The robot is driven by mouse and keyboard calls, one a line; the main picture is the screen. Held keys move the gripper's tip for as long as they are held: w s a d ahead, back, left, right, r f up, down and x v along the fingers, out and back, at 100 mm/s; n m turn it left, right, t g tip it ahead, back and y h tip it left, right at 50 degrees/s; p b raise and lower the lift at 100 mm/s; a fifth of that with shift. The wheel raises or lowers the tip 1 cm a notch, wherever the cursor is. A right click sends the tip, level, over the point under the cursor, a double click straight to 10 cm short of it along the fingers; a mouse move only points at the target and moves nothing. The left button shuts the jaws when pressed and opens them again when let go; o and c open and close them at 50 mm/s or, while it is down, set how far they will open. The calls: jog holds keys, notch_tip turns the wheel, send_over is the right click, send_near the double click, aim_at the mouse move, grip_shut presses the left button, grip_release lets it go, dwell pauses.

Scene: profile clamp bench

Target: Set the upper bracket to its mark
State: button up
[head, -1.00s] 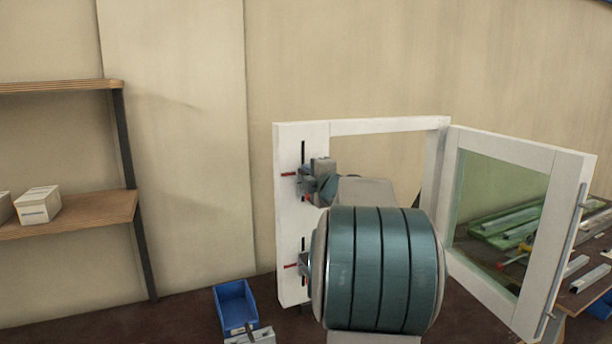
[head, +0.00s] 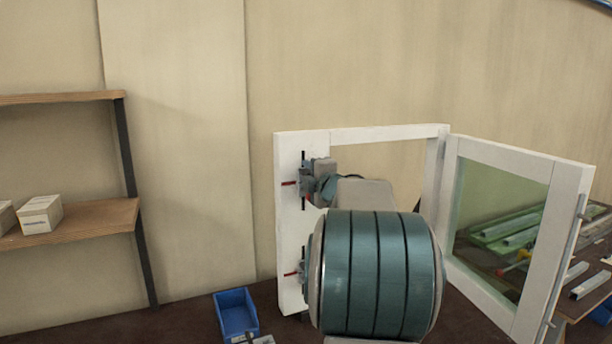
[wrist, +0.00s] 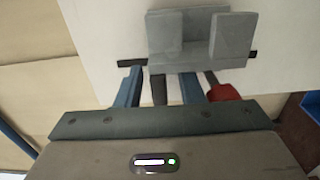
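The upper bracket (head: 306,181) is a grey block on a dark vertical slot in the white frame's left post. A red mark (head: 288,183) lies left of the slot, about level with the bracket. In the wrist view the bracket (wrist: 203,50) has two raised walls, and the slot shows at both its ends. A red-tipped part (wrist: 224,88) sits right of the fingers. In the head view my gripper (head: 318,184) meets the bracket's right side.
A lower slot with its own red mark (head: 291,275) is partly hidden by my arm. A glazed door (head: 575,200) stands open at the right. A blue bin (head: 236,313) sits below left. A shelf with boxes (head: 41,214) is at the far left.

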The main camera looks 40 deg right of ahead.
jog(key=b+v, duration=0.2)
jog(key=v, duration=1.1)
jog(key=shift+s+a+b, duration=0.15)
jog(key=shift+s+b, duration=0.2)
jog(key=a+f+m+g+h, duration=0.2)
jog(key=a+f+m+g, duration=0.5)
jog(key=a+f+m, duration=0.6)
jog(key=s+a+f+m+g+y, duration=0.1)
jog(key=s+a+f+g+y, duration=0.2)
jog(key=s+a+f, duration=0.4)
jog(key=s+a+f+m+g+y, duration=0.1)
jog(key=s+a+f+g+y, duration=0.2)
jog(key=s+a+f, duration=0.4)
jog(key=s+a+g, duration=0.1)
jog(key=a, duration=0.5)
jog(key=shift+s+a+f+g, duration=0.2)
jog(key=shift+f+g, duration=0.1)
jog(key=shift+f, duration=0.1)
